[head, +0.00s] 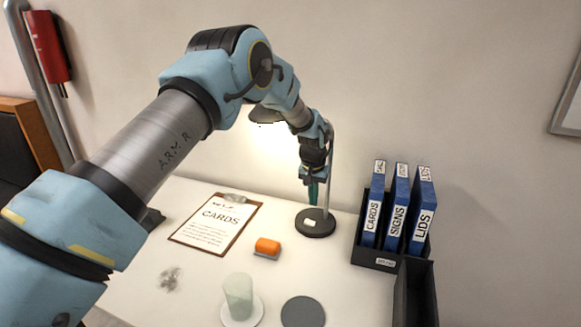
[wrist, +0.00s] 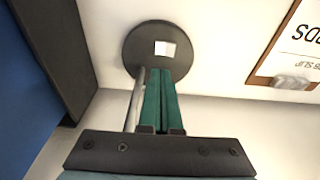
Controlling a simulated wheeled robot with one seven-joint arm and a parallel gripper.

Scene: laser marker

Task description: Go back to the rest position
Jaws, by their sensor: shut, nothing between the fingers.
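My gripper (head: 313,203) hangs pointing down over the round dark base (head: 318,231) of a desk lamp, close to the lamp's thin pole (head: 331,165). Its two green fingers are together with nothing between them. In the wrist view the shut fingers (wrist: 161,72) reach toward the lamp base (wrist: 140,48), which has a small white square label on it. Whether the fingertips touch the base or pole, I cannot tell. My arm stretches from the lower left across the head view.
A black holder (head: 374,259) with blue binders stands right of the lamp. A clipboard (head: 205,245) lies left. In front are an orange block (head: 267,245), a frosted cup (head: 239,296) on a white disc and a grey disc (head: 303,312). A black box (head: 416,295) stands front right.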

